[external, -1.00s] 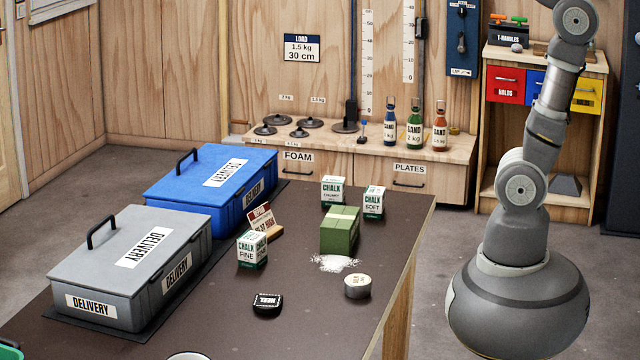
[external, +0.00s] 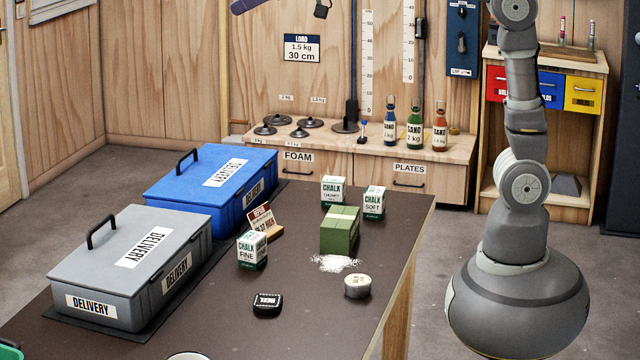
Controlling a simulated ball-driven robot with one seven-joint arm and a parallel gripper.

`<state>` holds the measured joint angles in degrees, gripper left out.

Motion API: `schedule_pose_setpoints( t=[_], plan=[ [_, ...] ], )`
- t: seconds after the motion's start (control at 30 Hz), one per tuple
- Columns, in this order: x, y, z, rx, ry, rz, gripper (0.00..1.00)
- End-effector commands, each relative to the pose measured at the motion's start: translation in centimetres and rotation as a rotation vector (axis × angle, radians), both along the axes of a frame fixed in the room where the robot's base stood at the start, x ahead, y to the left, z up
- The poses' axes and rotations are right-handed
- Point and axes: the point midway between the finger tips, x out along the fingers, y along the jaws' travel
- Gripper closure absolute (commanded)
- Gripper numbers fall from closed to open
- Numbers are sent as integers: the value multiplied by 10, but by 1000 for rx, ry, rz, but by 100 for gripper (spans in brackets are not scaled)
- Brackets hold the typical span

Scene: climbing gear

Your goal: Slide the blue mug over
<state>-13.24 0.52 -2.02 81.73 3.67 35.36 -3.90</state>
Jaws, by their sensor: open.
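No blue mug can be made out in this view. A pale round rim (external: 188,356) is cut off by the bottom edge, and I cannot tell what it belongs to.
The dark table (external: 215,318) holds a grey delivery box (external: 75,268), a blue delivery box (external: 170,186), a green block (external: 340,232), several chalk boxes, spilled powder (external: 335,263), a round tin (external: 357,286) and a black item (external: 267,304).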

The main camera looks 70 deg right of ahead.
Motion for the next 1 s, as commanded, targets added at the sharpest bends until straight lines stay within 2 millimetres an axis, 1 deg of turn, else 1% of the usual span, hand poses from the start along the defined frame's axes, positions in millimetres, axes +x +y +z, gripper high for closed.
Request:
schedule_pose_setpoints(
  t=[0.03, 0.1, 0.17, 0.2, 0.27, 0.3, 0.33, 0.4, 0.47, 0.5, 0.57, 0.6, 0.67, 0.7, 0.73, 0.77, 0.8, 0.87, 0.9, 0.97, 1.0],
  plan=[
    [14, 21, -20, -9, 36, 34, 0],
    [29, 50, -47, -21, 80, 79, 0],
    [39, 75, -71, -36, 119, 117, 0],
    [45, 91, -87, -45, 142, 142, 0],
    [52, 117, -112, -60, 178, 178, 0],
    [55, 134, -129, -71, 200, 203, 0],
    [57, 146, -142, -80, 218, 221, 0],
    [60, 175, -172, -101, 257, 263, 0],
    [60, 199, -199, -119, 290, 298, 0],
    [59, 215, -217, -133, 311, 321, 0],
    [56, 239, -243, -154, 340, 355, 0],
    [53, 254, -261, -168, 360, 379, 0],
    [46, 277, -289, -189, 390, 412, 0],
    [41, 292, -307, -205, 409, 436, 0],
    [37, 302, -321, -218, 422, 452, 0],
    [32, 313, -335, -231, 437, 469, 0],
    [25, 326, -354, -246, 455, 491, 0],
    [14, 345, -382, -270, 482, 522, 0],
    [6, 356, -399, -287, 498, 544, 0],
    [-6, 371, -424, -311, 520, 573, 0],
    [-15, 380, -439, -326, 534, 591, 0]
  ],
)
